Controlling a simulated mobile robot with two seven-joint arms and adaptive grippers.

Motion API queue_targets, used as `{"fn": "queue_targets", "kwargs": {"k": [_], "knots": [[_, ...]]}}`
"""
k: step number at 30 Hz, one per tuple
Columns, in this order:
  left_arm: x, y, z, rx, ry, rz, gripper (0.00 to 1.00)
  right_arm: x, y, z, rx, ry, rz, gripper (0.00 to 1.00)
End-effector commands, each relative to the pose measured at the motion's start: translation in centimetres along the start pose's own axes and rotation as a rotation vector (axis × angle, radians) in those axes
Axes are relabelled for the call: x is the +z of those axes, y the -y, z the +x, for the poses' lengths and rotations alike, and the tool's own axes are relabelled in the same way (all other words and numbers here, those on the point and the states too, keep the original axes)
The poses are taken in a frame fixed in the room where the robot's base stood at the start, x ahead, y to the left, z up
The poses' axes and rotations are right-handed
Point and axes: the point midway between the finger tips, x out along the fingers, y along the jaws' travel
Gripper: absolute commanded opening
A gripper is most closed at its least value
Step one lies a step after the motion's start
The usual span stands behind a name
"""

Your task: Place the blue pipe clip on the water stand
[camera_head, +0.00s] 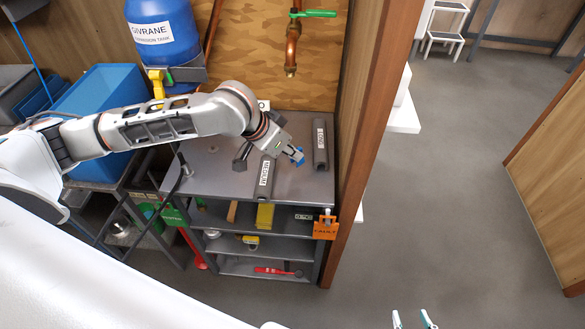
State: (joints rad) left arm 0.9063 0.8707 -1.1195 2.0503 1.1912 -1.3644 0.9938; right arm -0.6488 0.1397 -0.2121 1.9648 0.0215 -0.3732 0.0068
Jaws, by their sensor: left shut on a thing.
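My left gripper (292,153) is shut on the blue pipe clip (298,157). It holds the clip over the grey metal workbench (215,180), between two dark grey bars. The gripper partly hides the clip, and I cannot tell whether the clip touches the bench top. A green sign (173,217), whose small lettering seems to end in "WATER", hangs at the bench's lower left. I cannot tell for certain which thing is the water stand. My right gripper (413,321) shows only its fingertips at the bottom edge, apart and empty.
A dark bar labelled MEDIUM (265,177) and another labelled bar (320,145) are on the bench. Shelves below hold a yellow block (265,216) and tools. An orange FAULT tag (325,228) hangs at the front right. A wooden wall (365,130) borders the right; open floor lies beyond.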

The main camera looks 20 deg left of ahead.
Motion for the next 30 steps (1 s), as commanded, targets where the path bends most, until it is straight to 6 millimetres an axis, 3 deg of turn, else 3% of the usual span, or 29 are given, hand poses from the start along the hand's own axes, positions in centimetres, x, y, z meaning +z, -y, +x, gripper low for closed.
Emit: {"fn": "queue_targets", "kwargs": {"k": [4,12,26,29,30], "knots": [[0.7,0.0,0.9,0.000,0.002,-0.001,0.00,-0.4,-0.2,0.1,0.004,-0.010,-0.003,0.40],[3.2,0.0,4.6,0.001,0.003,-0.001,0.00,0.8,-0.5,0.8,0.012,-0.002,-0.016,0.40],[3.4,0.0,5.0,-0.001,-0.002,0.000,0.00,-0.7,-1.1,1.1,0.022,-0.025,-0.022,0.40],[3.4,0.1,5.1,-0.001,-0.002,0.001,0.25,-0.5,-1.0,1.1,0.019,-0.024,-0.021,0.40],[3.4,0.1,5.1,-0.001,-0.002,0.001,0.25,-0.5,-0.9,1.1,0.018,-0.023,-0.020,0.40]]}}
